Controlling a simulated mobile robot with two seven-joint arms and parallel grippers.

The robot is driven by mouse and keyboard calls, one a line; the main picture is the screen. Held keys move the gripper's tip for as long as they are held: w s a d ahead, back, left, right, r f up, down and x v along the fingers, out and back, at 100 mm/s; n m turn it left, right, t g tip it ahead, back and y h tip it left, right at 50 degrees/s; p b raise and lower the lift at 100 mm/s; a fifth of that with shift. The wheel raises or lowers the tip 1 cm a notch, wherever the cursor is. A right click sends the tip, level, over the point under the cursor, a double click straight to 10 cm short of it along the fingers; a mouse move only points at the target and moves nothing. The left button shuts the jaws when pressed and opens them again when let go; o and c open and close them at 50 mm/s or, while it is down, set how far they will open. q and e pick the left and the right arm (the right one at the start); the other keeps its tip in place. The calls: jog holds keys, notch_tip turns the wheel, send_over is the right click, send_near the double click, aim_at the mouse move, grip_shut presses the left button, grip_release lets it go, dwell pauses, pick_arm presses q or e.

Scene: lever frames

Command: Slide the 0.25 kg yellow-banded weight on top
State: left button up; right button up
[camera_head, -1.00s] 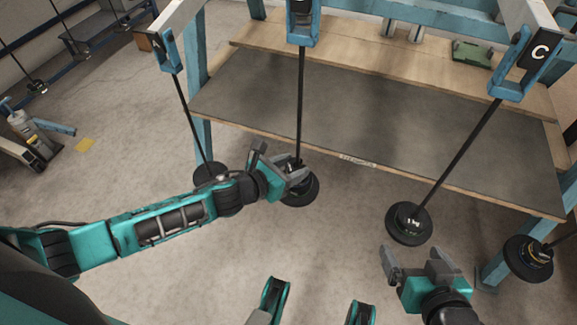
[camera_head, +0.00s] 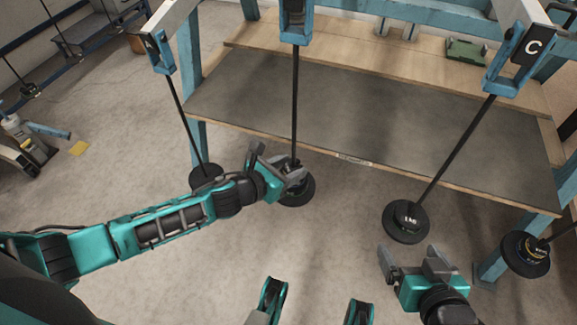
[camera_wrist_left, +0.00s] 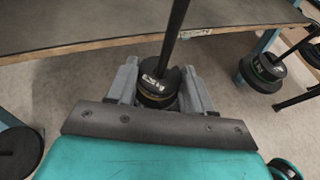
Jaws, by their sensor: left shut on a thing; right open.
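My left gripper (camera_head: 284,174) is shut on a small black weight, which shows in the left wrist view (camera_wrist_left: 157,85) with white lettering and a thin yellowish band. The weight sits around the middle rod (camera_head: 296,110), between the fingers. A wider black disc (camera_head: 296,195) is at the bottom of that rod, just under the gripper. The gripper hides most of the small weight in the head view, so I cannot tell whether it touches the disc. My right gripper (camera_head: 417,262) is open and empty, below the weights (camera_head: 406,221) on the rod marked C (camera_head: 531,47).
A left rod (camera_head: 184,110) ends in a black disc (camera_head: 207,177). Another weight stack (camera_head: 525,254) hangs at the far right. A workbench (camera_head: 370,120) with a dark top stands behind the rods. Open floor (camera_head: 190,275) lies in front.

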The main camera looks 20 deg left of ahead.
pick_arm(q)
jog(key=shift+f, duration=0.2)
jog(key=o, duration=1.1)
jog(key=shift+p+v, duration=0.55)
jog(key=shift+v, duration=0.65)
jog(key=shift+p+v, duration=0.8)
jog(key=shift+v, duration=1.55)
